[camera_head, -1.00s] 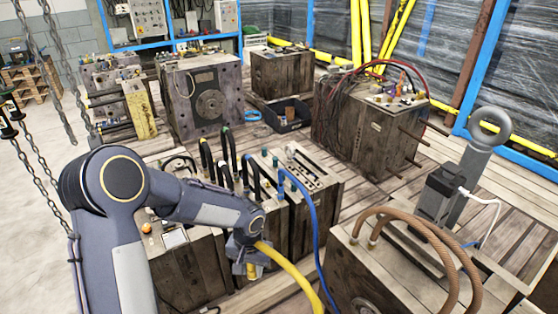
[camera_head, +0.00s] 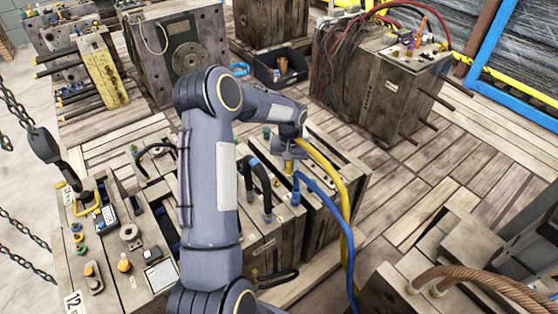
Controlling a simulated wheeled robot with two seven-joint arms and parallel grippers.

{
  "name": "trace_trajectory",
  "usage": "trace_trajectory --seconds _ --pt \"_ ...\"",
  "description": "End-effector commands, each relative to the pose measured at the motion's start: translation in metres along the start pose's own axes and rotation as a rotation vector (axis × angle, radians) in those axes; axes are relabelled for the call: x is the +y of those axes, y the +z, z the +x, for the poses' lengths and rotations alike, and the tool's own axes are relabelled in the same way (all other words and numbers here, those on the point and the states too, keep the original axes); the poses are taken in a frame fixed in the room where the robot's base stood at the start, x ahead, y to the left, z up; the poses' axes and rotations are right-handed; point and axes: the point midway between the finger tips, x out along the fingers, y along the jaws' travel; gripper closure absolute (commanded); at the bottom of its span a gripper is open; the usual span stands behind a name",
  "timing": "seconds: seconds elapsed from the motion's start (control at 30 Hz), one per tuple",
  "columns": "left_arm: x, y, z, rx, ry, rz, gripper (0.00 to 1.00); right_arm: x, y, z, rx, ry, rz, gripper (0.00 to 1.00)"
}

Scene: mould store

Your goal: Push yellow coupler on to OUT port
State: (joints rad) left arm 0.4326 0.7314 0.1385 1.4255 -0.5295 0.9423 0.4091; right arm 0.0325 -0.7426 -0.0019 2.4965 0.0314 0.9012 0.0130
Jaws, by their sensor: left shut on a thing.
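My left gripper (camera_head: 289,160) is shut on the yellow coupler (camera_head: 290,168) at the end of a thick yellow hose (camera_head: 342,203). It holds the coupler over the top of the wooden-looking mould block (camera_head: 325,208) in the middle of the view, beside the blue hose (camera_head: 320,190). The gripper hides part of the coupler, and I cannot tell whether the coupler touches a port. No OUT marking is readable. My right gripper is not in view.
Black looped hoses (camera_head: 262,182) stand just left of the gripper. Small fittings lie on the block at the left (camera_head: 110,262). Brown hoses (camera_head: 490,283) arch at the lower right. A dark bin (camera_head: 280,70) stands behind on the plank floor. Bare planks lie to the right.

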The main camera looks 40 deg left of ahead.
Motion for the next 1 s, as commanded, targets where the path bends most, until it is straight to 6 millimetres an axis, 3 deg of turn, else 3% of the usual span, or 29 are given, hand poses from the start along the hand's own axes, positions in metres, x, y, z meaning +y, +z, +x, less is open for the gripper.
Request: trace_trajectory --seconds 0.1,0.23,0.47,1.0 --pt "-0.032 -0.017 0.009 0.002 0.0 -0.073 1.0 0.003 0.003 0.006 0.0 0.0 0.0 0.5" --pt "-0.047 -0.024 0.011 0.003 0.0 -0.103 1.0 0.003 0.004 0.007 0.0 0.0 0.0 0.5" --pt "-0.049 -0.025 0.021 0.003 -0.001 -0.107 1.0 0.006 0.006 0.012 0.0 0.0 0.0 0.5" --pt "-0.048 -0.025 0.069 0.004 -0.001 -0.106 1.0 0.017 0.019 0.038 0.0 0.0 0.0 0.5"
